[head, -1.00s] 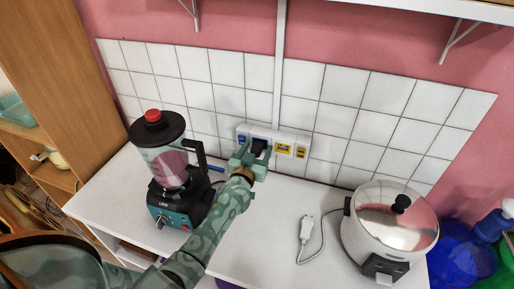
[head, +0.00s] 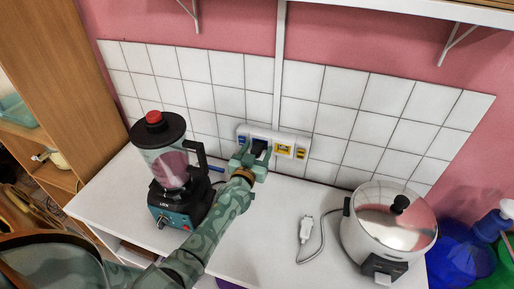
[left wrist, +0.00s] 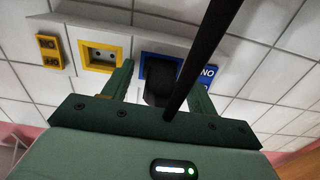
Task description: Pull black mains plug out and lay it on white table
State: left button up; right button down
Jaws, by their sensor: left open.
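The black mains plug (head: 259,146) sits in the blue-framed socket of the white wall strip (head: 241,129). In the left wrist view the plug (left wrist: 160,90) shows between my fingers, with a thick black cord (left wrist: 206,52) running across the picture in front of it. My left gripper (head: 255,155) is open, its fingers on either side of the plug; it also shows in the left wrist view (left wrist: 160,94). I cannot tell whether either finger touches the plug. The white table (head: 262,225) lies below the strip. My right gripper is not in view.
A blender (head: 174,186) stands close left of my left arm. A yellow-framed socket (head: 283,150) beside the plug is empty. A white plug (head: 306,229) with its cord lies by a steel cooker (head: 392,232) on the right. The table's middle is mostly free.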

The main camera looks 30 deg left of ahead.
pick_arm(q)
grip_shut()
jog(key=shift+s+p, duration=0.35)
jog(key=shift+s+d+r+p, duration=0.1)
jog(key=shift+s+d+p, duration=0.15)
jog(key=shift+s, duration=0.4)
jog(key=shift+p+v, duration=1.25)
jog(key=shift+v, duration=0.7)
